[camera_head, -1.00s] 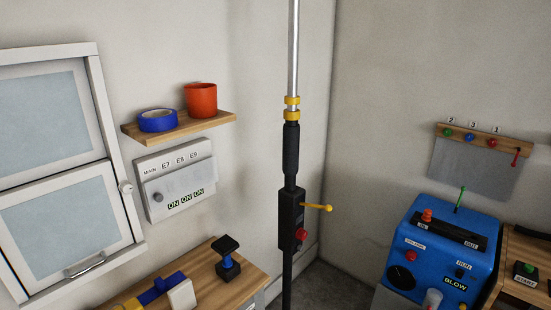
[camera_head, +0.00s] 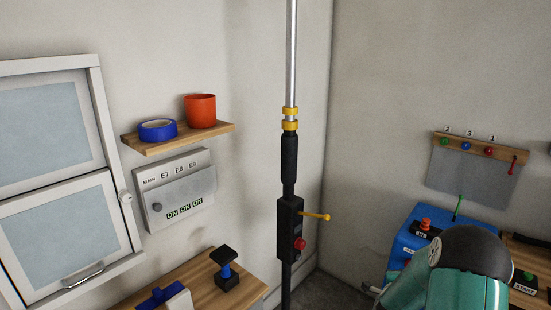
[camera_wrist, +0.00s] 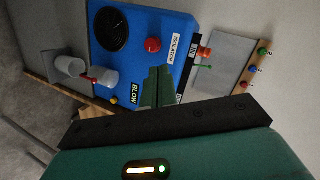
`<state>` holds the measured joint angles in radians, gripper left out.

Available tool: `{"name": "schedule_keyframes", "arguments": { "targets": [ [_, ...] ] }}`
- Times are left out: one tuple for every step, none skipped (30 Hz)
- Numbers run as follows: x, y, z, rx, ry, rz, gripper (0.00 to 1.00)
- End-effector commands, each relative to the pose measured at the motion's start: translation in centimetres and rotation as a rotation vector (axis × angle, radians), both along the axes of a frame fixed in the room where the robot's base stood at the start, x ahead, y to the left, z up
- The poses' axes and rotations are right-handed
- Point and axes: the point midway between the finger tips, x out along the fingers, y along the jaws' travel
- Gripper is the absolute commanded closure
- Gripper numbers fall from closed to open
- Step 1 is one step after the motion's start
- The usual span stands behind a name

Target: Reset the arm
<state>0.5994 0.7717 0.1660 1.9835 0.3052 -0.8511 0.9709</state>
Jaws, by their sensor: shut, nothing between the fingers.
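My teal arm with a black joint rises at the lower right of the head view and covers much of the blue machine. My gripper (camera_wrist: 158,86) shows in the wrist view as two green fingers shut together with nothing between them. The fingertips overlap the front of the blue machine (camera_wrist: 180,25) in that picture; I cannot tell the gap. The machine also shows at its upper left part in the head view (camera_head: 408,236). Its BLOW label, red button, round black grille and white nozzles are visible in the wrist view.
A black vertical pole with a box (camera_head: 290,230) and yellow lever stands mid-view. A shelf (camera_head: 180,138) holds blue tape and a red cup. A switch panel (camera_head: 178,190), a window (camera_head: 50,130) and a wooden bench (camera_head: 205,290) are at left. A hook rack (camera_head: 480,147) hangs at right.

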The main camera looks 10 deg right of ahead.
Motion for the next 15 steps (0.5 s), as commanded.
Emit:
{"name": "schedule_keyframes", "arguments": {
  "targets": [
    [0.8,1.7,2.5,-0.018,0.03,0.059,1.0],
    [1.0,2.6,3.5,-0.027,0.054,0.093,1.0],
    [1.3,4.0,4.9,-0.042,0.086,0.139,1.0],
    [1.4,4.9,5.9,-0.051,0.11,0.172,1.0],
    [1.4,5.9,7.0,-0.063,0.133,0.206,1.0],
    [1.4,7.2,8.3,-0.079,0.163,0.25,1.0],
    [1.3,8.2,9.3,-0.092,0.188,0.285,1.0],
    [1.2,9.2,10.3,-0.104,0.211,0.317,1.0],
    [0.9,10.6,11.5,-0.121,0.241,0.361,1.0],
    [0.6,11.6,12.4,-0.136,0.265,0.394,1.0],
    [0.3,12.6,13.3,-0.151,0.288,0.428,1.0],
    [-0.2,13.9,14.5,-0.171,0.317,0.471,1.0],
    [-0.7,14.8,15.3,-0.186,0.34,0.501,1.0],
    [-1.2,15.8,16.1,-0.202,0.363,0.535,1.0],
    [-1.9,17.0,17.2,-0.223,0.393,0.576,1.0]
  ]
}}
